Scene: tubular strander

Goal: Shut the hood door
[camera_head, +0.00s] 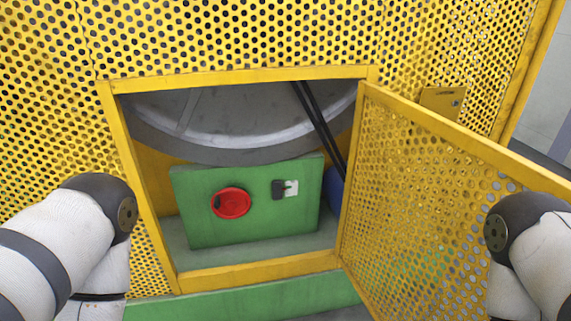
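The hood door (420,200) is a yellow perforated panel with a yellow frame, hinged on the right side of a square opening. It stands open, swung outward toward me and to the right. The opening's yellow frame (240,77) sits in a perforated yellow hood wall (230,35). My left arm comes in at the lower left, beside the opening, and my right arm comes in at the right, in front of the door's outer part. Both grippers are out of the picture, so their state is hidden. I cannot tell whether the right arm touches the door.
Inside the opening are a grey wheel (225,115), dark belts (322,130) and a green panel (255,225) with a red round knob (231,203) and a small switch (285,189). A yellow latch plate (442,102) is on the wall right of the opening. A green beam (245,301) runs below.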

